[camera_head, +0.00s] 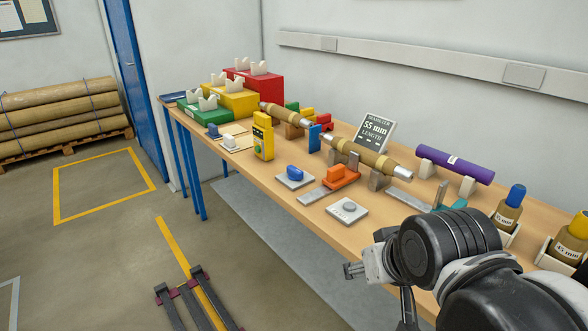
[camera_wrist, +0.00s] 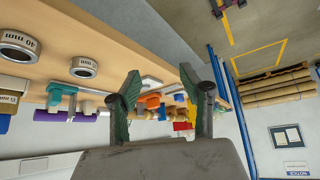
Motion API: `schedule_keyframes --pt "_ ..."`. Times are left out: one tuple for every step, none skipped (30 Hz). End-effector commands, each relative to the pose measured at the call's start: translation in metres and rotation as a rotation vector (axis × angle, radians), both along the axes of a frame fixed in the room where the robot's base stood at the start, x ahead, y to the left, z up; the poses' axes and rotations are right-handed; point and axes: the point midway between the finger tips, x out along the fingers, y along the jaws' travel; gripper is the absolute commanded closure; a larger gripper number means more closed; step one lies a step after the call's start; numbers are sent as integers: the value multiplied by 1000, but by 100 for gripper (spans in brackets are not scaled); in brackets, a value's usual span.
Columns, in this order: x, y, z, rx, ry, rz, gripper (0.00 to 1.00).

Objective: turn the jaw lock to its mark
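I cannot tell for certain which part is the jaw lock. A blue knob (camera_head: 295,173) sits on a pale square plate (camera_head: 295,182) near the table's front edge. A round grey knob (camera_head: 349,207) sits on another pale plate (camera_head: 346,217), nearer to me. Between and behind them lies a caliper-like tool with an orange block (camera_head: 341,176) on a grey bar. Any marks are too small to read. My gripper (camera_wrist: 160,76) is open and empty in the wrist view, its two dark green fingers apart. It is clear of these parts.
A tan roller (camera_head: 358,157) rests on supports behind the orange block, with a purple roller (camera_head: 455,165) to its right. A yellow box device (camera_head: 263,136) stands left.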

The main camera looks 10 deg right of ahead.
Motion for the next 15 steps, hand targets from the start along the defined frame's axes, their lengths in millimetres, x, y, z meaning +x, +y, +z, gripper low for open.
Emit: schedule_keyframes --pt "0 0 0 0 0 0 55" --pt "1 0 1 1 0 -1 51" --pt "2 0 2 2 2 -3 45" --pt "4 0 5 5 4 -7 41" --pt "6 0 8 8 7 -11 37" --pt "11 0 13 14 13 -17 32" --pt "15 1 18 19 18 -25 28" --pt "20 1 24 26 25 -34 25" --pt "28 1 32 36 36 -48 25" --pt "35 1 39 44 44 -61 25" --pt "42 2 46 52 52 -72 25" --pt "52 2 55 64 65 -91 25" --pt "59 2 61 73 75 -104 25" --pt "66 3 67 81 83 -117 25" --pt "76 3 75 92 96 -136 25"
